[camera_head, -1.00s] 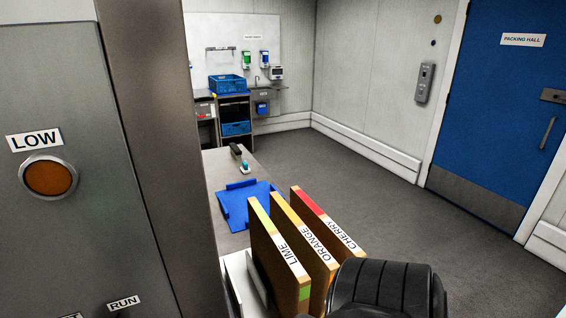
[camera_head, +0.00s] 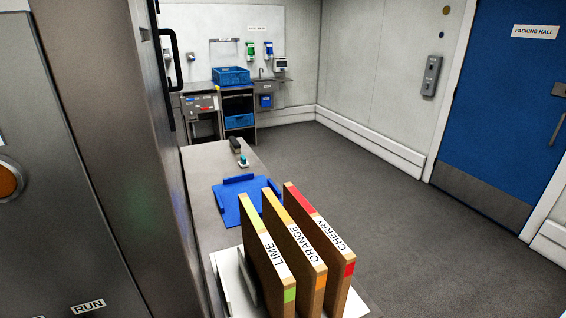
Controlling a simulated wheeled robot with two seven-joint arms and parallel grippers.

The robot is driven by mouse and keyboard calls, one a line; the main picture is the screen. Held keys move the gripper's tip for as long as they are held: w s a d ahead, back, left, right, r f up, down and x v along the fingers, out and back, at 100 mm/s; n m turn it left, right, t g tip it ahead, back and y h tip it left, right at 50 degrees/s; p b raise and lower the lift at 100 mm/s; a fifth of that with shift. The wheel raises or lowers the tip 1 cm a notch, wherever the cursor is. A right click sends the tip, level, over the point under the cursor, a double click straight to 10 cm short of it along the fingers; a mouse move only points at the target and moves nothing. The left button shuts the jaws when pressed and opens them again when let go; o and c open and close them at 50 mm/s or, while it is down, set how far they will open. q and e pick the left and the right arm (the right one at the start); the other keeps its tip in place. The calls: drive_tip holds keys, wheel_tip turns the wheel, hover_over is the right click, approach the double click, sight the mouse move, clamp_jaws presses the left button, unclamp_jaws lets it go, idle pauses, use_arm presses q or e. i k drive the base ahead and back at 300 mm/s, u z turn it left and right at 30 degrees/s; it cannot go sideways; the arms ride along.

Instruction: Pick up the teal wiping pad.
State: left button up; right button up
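A small teal item (camera_head: 243,160), which may be the wiping pad, sits on the grey bench top beyond the blue tray. It is too small and far off for me to make out its shape. Neither of my grippers is in view.
A blue tray (camera_head: 229,205) lies on the grey bench (camera_head: 200,165), with a black object (camera_head: 235,145) at the far end. Upright boards marked LIME (camera_head: 266,255), ORANGE (camera_head: 297,240) and CHERRY (camera_head: 325,230) stand nearer. A tall grey cabinet (camera_head: 90,120) fills the left. Floor to the right is clear.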

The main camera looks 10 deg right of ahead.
sight(243, 164)
drive_tip(key=z, duration=0.9)
drive_tip(key=k, duration=1.2)
drive_tip(key=z, duration=1.15)
drive_tip(key=i, duration=4.2)
drive_tip(key=u, duration=0.9)
drive_tip(key=i, duration=1.15)
drive_tip(key=u, duration=2)
drive_tip(key=i, duration=1.6)
drive_tip(key=u, duration=0.65)
drive_tip(key=i, duration=0.8)
drive_tip(key=u, duration=0.15)
